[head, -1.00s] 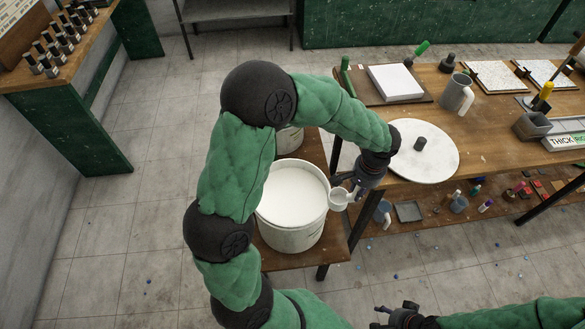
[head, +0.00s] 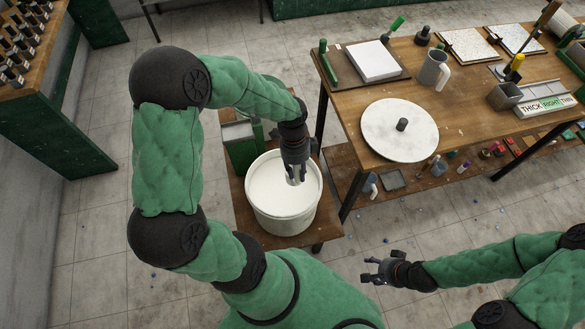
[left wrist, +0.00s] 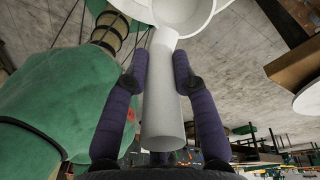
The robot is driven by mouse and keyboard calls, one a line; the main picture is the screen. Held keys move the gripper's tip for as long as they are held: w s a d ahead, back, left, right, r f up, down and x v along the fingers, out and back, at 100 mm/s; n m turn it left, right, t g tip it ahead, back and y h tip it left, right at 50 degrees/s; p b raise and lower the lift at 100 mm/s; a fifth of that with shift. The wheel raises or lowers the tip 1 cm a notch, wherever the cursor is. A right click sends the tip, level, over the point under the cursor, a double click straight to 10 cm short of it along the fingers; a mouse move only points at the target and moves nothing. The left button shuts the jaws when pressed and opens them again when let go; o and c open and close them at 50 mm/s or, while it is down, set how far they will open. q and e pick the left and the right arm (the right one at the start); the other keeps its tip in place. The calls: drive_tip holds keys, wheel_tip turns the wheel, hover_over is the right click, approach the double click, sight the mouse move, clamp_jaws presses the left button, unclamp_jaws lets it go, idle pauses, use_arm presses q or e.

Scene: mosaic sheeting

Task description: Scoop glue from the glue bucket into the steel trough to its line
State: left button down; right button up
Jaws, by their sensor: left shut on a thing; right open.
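The glue bucket (head: 304,216) is pale, round and open, and holds white glue. It stands on a low wooden shelf left of the workbench. My left gripper (head: 295,176) points down over the bucket's opening, shut on a white scoop. In the left wrist view the scoop's round handle (left wrist: 162,105) is between my left gripper's fingers (left wrist: 160,68), with its bowl (left wrist: 186,14) at the top edge. How deep the bowl is in the glue cannot be told. My right gripper (head: 375,270) is open and empty.
The workbench (head: 465,118) carries a round white turntable (head: 384,139), a grey jug (head: 434,68), a white slab (head: 373,62) and a "THICK RIGHT THIN" sign (head: 544,106). A green container (head: 243,152) is behind the bucket. The bench edge lies right of the bucket.

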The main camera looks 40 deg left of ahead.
use_arm(q)
wheel_tip(320, 180, down, 13)
drive_tip(key=s+m+b, duration=0.1)
drive_tip(key=m+b, duration=0.1)
drive_tip(key=b, duration=0.7)
drive_tip(key=shift+s+a+r+g, duration=0.2)
drive_tip(key=shift+s+a+g, duration=0.1)
drive_tip(key=shift+s+g, duration=0.1)
drive_tip(key=shift+r, duration=0.15)
idle(0.5)
drive_tip(key=shift+t+y, duration=0.5)
drive_tip(key=shift+t, duration=0.1)
drive_tip(key=shift+r+p, duration=1.55)
drive_tip(key=shift+r, duration=1.15)
wheel_tip(320, 180, up, 7)
drive_tip(key=t+y+p, duration=0.1)
drive_tip(key=p, duration=0.2)
hover_over(293, 184)
drive_tip(key=shift+s+d+r, duration=0.2)
drive_tip(key=shift+s+d, duration=0.05)
drive_tip(key=shift+s, duration=0.2)
